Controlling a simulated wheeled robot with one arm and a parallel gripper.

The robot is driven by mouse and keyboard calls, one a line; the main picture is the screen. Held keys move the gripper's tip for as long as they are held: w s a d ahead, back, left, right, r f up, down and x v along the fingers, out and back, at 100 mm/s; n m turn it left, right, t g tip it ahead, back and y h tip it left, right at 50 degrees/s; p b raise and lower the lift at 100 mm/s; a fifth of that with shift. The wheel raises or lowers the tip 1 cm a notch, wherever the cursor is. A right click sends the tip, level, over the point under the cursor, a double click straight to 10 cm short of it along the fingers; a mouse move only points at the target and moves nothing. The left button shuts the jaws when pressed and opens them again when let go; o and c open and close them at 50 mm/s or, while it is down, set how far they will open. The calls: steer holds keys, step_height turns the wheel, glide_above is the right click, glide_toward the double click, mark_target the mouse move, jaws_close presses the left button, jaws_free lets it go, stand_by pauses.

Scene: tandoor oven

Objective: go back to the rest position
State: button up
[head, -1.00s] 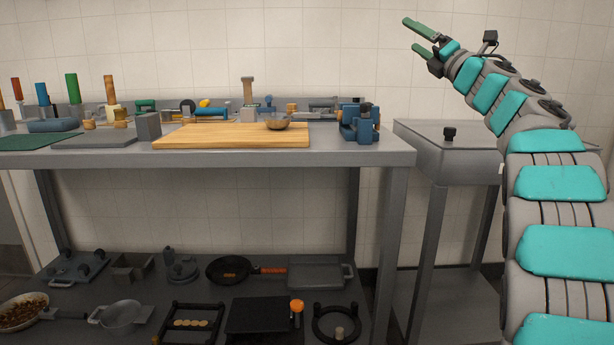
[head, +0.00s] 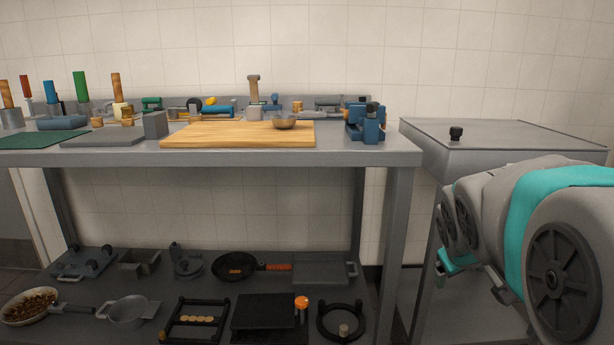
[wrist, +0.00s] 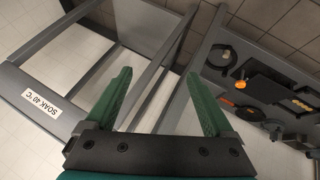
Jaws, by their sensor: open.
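My gripper (wrist: 158,100) shows in the wrist view with its two green fingers spread apart and nothing between them. It points down toward the tiled floor and the metal legs of the stands. In the head view my arm is folded low at the right, in front of the grey stand (head: 500,137), and its links hide the fingers. No object is held.
A label reading "SOAK 40 °C" (wrist: 41,104) is on a stand's edge.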

steer(key=s+a+f+g+y, duration=0.1)
steer(key=s+a+f, duration=0.3)
steer(key=s, duration=0.5)
steer(key=s+a+f+m+g+y, duration=0.1)
steer(key=s+a+f+g, duration=0.3)
steer(key=s, duration=0.6)
steer(key=s+a+f+m+g+y, duration=0.1)
steer(key=s+a+f, duration=0.4)
steer(key=s, duration=0.5)
steer(key=shift+a+f+g+y, duration=0.15)
steer(key=shift+f+g+y, duration=0.25)
steer(key=shift+g, duration=0.8)
steer(key=shift+r, duration=0.1)
